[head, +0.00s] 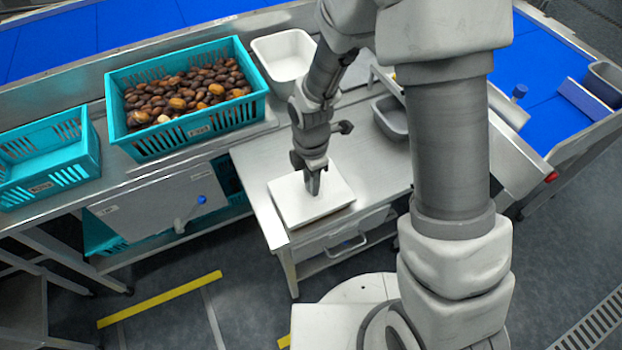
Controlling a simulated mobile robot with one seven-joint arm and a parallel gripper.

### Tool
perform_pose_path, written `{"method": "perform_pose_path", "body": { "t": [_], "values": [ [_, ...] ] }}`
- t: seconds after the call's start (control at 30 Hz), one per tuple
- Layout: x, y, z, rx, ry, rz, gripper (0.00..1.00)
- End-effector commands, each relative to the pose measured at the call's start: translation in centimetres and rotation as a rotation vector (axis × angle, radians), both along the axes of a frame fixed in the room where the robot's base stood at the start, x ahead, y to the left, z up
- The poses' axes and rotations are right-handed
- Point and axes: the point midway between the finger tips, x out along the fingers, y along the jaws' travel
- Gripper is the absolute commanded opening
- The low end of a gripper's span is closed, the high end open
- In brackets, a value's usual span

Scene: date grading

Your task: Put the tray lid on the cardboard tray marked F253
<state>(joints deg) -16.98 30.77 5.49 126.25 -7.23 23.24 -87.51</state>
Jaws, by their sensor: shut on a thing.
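A white, flat, square tray lid (334,193) lies level at the near end of the steel table. My gripper (313,188) points down at the middle of the lid and is shut on it, though the grip point itself is small and partly hidden by the fingers. I cannot tell whether the lid rests on a cardboard tray or is held just above the table. No cardboard tray marked F253 can be made out, and no such marking is readable.
A teal crate (119,89) full of dates stands behind on the left, with an emptier teal crate (93,158) further left. A white bin (262,52) and a grey tub (384,117) stand behind the lid. A blue conveyor (545,70) runs at right.

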Motion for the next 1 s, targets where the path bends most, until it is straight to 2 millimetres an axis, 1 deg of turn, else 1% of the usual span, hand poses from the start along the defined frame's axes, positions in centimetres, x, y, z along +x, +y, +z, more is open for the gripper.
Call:
{"method": "perform_pose_path", "body": {
  "t": [0.2, 0.23, 0.37, 0.4, 0.6, 0.63, 0.7, 0.77, 1.0],
  "values": [
    [0.0, 0.0, -0.32, 0.0, 0.0, 0.0, 0.0],
    [0.01, 0.0, -0.28, 0.0, 0.0, 0.0, 0.35],
    [0.0, 0.0, -0.26, 0.0, 0.0, 0.0, 0.59],
    [0.0, 0.0, -0.26, 0.0, 0.0, 0.0, 0.66],
    [0.0, 0.0, -0.25, 0.0, 0.0, 0.0, 0.67],
    [0.0, 0.0, -0.26, 0.0, 0.0, 0.0, 0.69],
    [0.0, 0.0, -0.26, 0.0, 0.0, 0.0, 0.81],
    [0.0, 0.0, -0.26, 0.0, 0.0, 0.0, 0.92],
    [0.0, 0.0, -0.25, 0.0, 0.0, 0.0, 0.92]
  ]
}}
